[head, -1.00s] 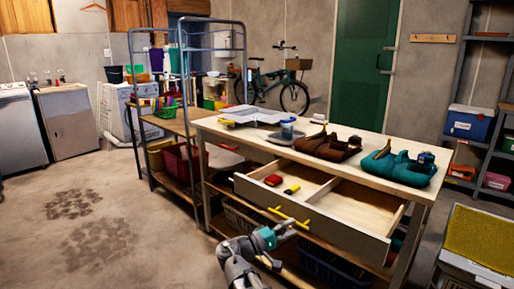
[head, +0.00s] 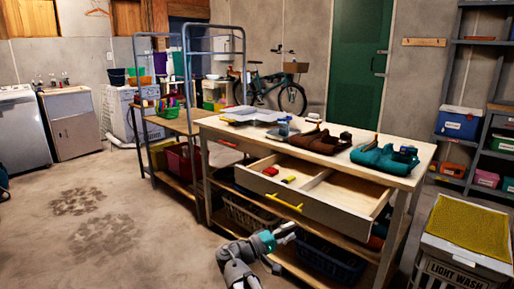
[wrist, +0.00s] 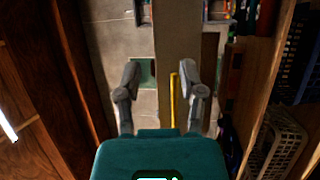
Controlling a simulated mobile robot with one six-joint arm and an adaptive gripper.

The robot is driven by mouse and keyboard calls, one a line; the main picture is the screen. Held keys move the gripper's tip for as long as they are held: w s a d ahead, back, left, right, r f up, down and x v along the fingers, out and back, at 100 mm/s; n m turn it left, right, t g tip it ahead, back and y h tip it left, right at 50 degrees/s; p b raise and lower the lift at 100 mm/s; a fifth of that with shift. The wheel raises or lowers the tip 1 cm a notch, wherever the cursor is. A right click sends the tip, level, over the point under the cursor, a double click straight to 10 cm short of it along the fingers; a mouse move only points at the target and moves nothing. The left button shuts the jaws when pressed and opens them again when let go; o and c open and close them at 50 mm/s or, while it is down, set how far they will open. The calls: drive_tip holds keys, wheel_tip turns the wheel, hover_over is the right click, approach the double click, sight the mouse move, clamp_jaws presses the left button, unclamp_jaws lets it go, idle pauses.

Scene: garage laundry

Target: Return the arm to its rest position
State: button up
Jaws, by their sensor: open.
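My gripper (head: 284,233) is at the end of my teal and grey arm, low in front of the workbench (head: 408,184). It is empty, and its two fingers stand apart in the wrist view (wrist: 159,78). The drawer (head: 325,206) of the workbench is pulled out, and its yellow handle (head: 284,202) is above my gripper, apart from it in the head view. A yellow bar, probably this handle, shows between the fingers in the wrist view (wrist: 173,100). Small red and yellow items lie in the drawer.
The bench top holds a brown tool bag (head: 319,142), a teal tool bag (head: 384,160) and papers. Baskets, one blue (head: 331,262), stand on the shelf beneath. A light wash bin (head: 464,275) stands at the right. The floor at left (head: 60,235) is clear.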

drive_tip(key=s+d+f+m+g+y, duration=0.1)
drive_tip(key=s+d+f+g+y, duration=0.15)
drive_tip(key=d+f+y, duration=0.35)
drive_tip(key=s+d+f+m+g+y, duration=0.1)
drive_tip(key=d+f+g, duration=0.25)
drive_tip(key=f, duration=0.35)
drive_tip(key=s+a+f+m+g+y, duration=0.2)
drive_tip(key=s+f+y, duration=0.5)
drive_tip(key=f+y, duration=0.3)
wheel_tip(320, 180, up, 37)
drive_tip(key=y+p, duration=0.1)
drive_tip(key=p, duration=3.4)
drive_tip(key=shift+d+p, duration=0.15)
drive_tip(key=shift+p, duration=0.25)
